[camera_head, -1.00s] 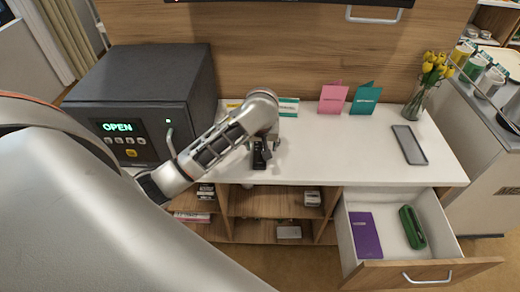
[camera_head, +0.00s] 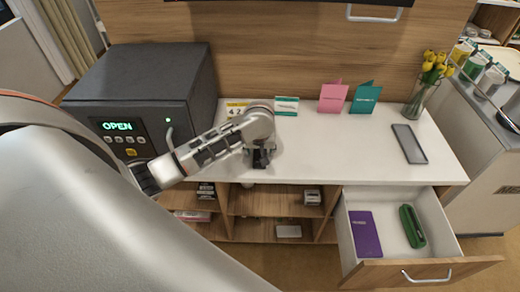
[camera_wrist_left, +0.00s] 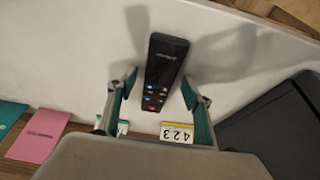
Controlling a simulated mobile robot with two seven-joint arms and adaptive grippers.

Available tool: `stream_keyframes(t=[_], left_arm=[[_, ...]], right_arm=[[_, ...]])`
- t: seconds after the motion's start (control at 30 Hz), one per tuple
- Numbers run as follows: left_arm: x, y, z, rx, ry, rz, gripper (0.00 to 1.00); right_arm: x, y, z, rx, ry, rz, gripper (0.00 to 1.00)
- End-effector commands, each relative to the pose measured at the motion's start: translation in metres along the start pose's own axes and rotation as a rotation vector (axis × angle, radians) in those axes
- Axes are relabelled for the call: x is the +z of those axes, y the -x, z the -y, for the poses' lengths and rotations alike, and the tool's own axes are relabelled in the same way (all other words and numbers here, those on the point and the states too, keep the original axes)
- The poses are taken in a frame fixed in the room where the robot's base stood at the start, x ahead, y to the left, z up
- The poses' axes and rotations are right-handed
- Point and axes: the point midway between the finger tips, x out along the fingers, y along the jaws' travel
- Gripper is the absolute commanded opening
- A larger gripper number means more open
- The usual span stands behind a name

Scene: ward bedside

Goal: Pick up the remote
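The remote (camera_wrist_left: 164,70), slim and black with small coloured buttons, lies on the white counter top (camera_head: 330,150) in the left wrist view. My left gripper (camera_wrist_left: 160,86) is open, with one teal-padded finger on each side of the remote's button end and a gap on both sides. The remote's far end extends past the fingertips. In the head view my left gripper (camera_head: 261,160) points down near the counter's front edge and hides most of the remote. My right gripper is not in view.
An open-labelled dark safe (camera_head: 150,90) stands left of the gripper. Below is an open drawer (camera_head: 425,272). The counter's middle is clear.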

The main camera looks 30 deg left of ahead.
Motion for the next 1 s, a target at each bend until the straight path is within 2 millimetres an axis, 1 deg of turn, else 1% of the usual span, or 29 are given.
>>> stream_keyframes(t=[0.03,0.07,0.1,0.13,0.47,0.67,0.77,0.87,0.97,1.0], left_arm=[[0.0,0.0,0.0,0.0,0.0,0.0,0.35],[0.0,0.0,0.0,0.0,0.0,0.0,0.27],[0.0,0.0,0.0,0.0,0.0,0.0,0.16],[0.0,0.0,0.0,0.0,0.0,0.0,0.09],[0.0,0.001,0.0,0.001,0.0,0.0,0.09],[-0.004,0.011,-0.002,0.003,0.001,0.0,0.09],[-0.01,0.024,-0.002,0.005,0.002,-0.002,0.09],[-0.017,0.042,-0.002,0.006,0.001,-0.002,0.09],[-0.028,0.067,-0.003,0.008,0.001,-0.002,0.09],[-0.032,0.078,-0.003,0.009,0.002,-0.003,0.09]], right_arm=[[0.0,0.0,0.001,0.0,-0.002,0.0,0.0],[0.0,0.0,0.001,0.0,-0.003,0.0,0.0],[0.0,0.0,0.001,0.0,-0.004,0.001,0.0],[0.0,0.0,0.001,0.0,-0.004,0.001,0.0],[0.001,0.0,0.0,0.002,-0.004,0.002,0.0],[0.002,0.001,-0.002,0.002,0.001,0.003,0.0],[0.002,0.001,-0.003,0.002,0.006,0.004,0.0],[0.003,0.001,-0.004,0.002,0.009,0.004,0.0],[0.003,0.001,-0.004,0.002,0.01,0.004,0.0],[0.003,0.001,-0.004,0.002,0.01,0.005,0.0]])
